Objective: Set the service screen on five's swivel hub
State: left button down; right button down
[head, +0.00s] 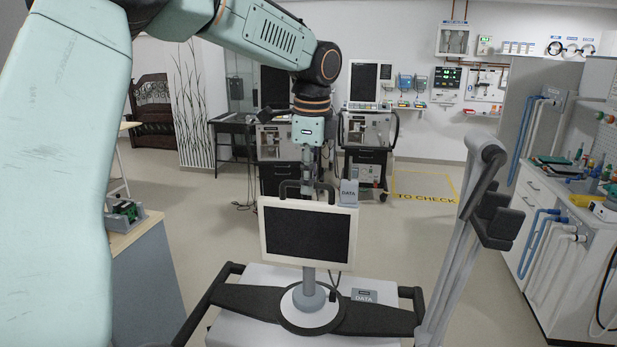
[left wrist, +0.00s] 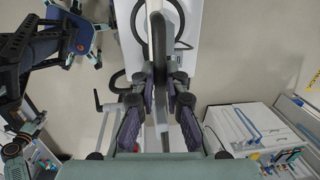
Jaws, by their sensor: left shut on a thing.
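The service screen (head: 308,233) is a dark panel in a cream frame with a black handle (head: 290,187) on top. My left gripper (head: 308,178) comes down from above and is shut on this handle. In the left wrist view the fingers (left wrist: 160,92) close around the dark handle bar. The screen stands upright over the white cart (head: 245,283). Below it a grey post meets the round swivel hub (head: 308,298) on the cart. I cannot tell whether the screen rests on the post. My right gripper is not in view.
A grey DATA box (head: 348,193) shows at the screen's upper right, another DATA box (head: 364,296) on the cart. A jointed grey support arm (head: 466,235) rises at right. A workbench (head: 150,232) stands left, a counter (head: 545,220) right.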

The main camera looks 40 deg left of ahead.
pick_arm(q)
jog(key=shift+f+b, duration=0.3)
jog(key=shift+f, duration=0.35)
dwell(0.5)
dwell(0.7)
jog(key=c, duration=1.8)
grip_release()
jog(key=o, duration=0.5)
jog(key=shift+s+d, duration=0.1)
jog(key=shift+s, duration=0.1)
jog(key=shift+f, duration=0.25)
jog(key=shift+w+r, duration=0.2)
jog(key=shift+r, duration=0.3)
notch_tip(320, 180, up, 11)
jog(key=d, duration=0.1)
jog(key=shift+s+r, duration=0.2)
jog(key=shift+s, duration=0.2)
jog(key=shift+s+d, duration=0.1)
